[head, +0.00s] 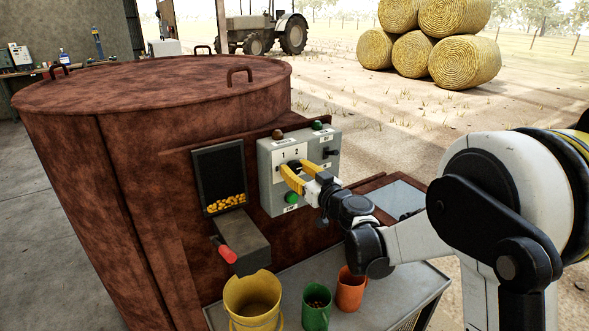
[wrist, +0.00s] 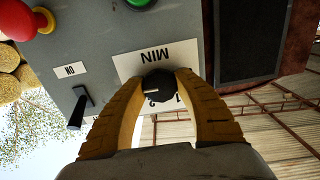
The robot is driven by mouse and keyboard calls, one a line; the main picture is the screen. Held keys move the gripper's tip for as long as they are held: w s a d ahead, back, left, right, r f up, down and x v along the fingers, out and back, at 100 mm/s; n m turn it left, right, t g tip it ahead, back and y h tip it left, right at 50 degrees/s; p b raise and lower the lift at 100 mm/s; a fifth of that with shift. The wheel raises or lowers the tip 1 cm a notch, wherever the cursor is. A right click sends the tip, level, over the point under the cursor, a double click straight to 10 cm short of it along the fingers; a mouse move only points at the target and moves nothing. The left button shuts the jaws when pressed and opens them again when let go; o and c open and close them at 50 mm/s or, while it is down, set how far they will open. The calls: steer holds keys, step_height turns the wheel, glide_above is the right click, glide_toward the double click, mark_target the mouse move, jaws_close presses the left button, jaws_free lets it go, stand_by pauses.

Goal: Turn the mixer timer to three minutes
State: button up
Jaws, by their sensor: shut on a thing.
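The mixer's grey control box (head: 270,158) is on the side of the rust-brown drum. Its white timer plate shows 1 and 2 in the head view; my gripper covers the rest. In the wrist view the plate (wrist: 178,57) appears upside down, with MIN, 2 and part of 1 readable. The black timer knob (wrist: 157,80) sits between my yellow fingertips, with a pale pointer mark near the 2. The exact setting is unclear, as the 3 is not visible. My gripper (head: 291,178) is shut on the knob; it also shows in the wrist view (wrist: 160,88).
A black lever switch (wrist: 80,106), a red button (wrist: 16,20) and a green button (head: 291,197) are close to the timer. Below stand yellow (head: 252,295), green (head: 316,312) and orange (head: 350,290) buckets. A red-handled chute (head: 243,242) is left of the box.

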steer(key=o, duration=1.2)
steer(key=shift+s, duration=0.1)
steer(key=v, duration=1.2)
